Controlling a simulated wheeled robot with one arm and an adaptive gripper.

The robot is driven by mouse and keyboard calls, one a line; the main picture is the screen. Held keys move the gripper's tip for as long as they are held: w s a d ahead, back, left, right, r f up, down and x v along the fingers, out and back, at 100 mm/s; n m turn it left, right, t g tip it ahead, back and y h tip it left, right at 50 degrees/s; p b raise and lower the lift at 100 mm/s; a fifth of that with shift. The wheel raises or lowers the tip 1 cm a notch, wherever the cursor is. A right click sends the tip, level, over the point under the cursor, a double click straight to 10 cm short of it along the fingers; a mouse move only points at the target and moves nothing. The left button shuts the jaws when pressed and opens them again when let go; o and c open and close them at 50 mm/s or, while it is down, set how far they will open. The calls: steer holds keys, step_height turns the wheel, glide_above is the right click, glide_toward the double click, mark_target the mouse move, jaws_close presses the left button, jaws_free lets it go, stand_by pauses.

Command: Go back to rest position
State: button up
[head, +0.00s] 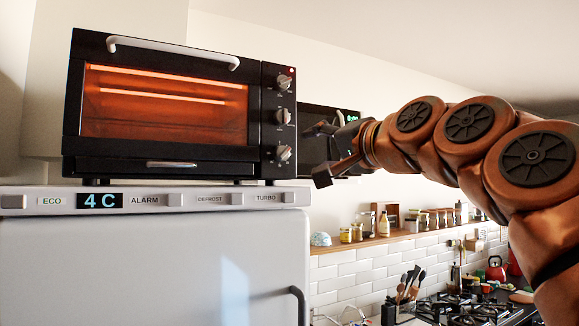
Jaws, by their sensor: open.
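My gripper (320,155) is at the end of my copper-coloured arm, which reaches in from the right edge. Its dark fingers are spread apart with nothing between them. They are near the right side of a black toaster oven (165,106), close to its column of three knobs (283,116). I cannot tell how far the fingers are from the knobs in depth. The oven glows orange inside and its door is closed. A small red light shows at the top of its knob panel.
The oven stands on a white fridge (150,265) with a "4 C" display and a dark handle (297,303). Behind are a dark appliance (315,120), a shelf (385,238) of jars, a utensil holder (405,308) and a gas hob (465,308) at the lower right.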

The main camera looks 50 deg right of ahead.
steer(key=w+a+f+n+g+y, duration=0.25)
steer(key=a+f, duration=0.45)
steer(key=f, duration=0.4)
steer(key=w+a+f+n+g+y, duration=0.2)
steer(key=w+a+f+n+g, duration=0.2)
steer(key=a+f, duration=0.55)
steer(key=w+a+f+n+g+y, duration=0.2)
steer(key=w+a+f+n+g, duration=0.3)
steer(key=f, duration=0.8)
steer(key=s+a+f+n+g, duration=0.1)
steer(key=s+a+f+g, duration=0.1)
steer(key=s+a+f, duration=0.45)
steer(key=s+a+f+g, duration=0.1)
steer(key=s+f, duration=0.3)
steer(key=f, duration=0.6)
steer(key=s+f+n+g+h, duration=0.1)
steer(key=s+f+n+g, duration=0.1)
steer(key=s+f+g, duration=0.3)
steer(key=s+f, duration=0.4)
steer(key=s, duration=0.3)
steer(key=shift+s+f, duration=0.2)
steer(key=shift+s, duration=0.1)
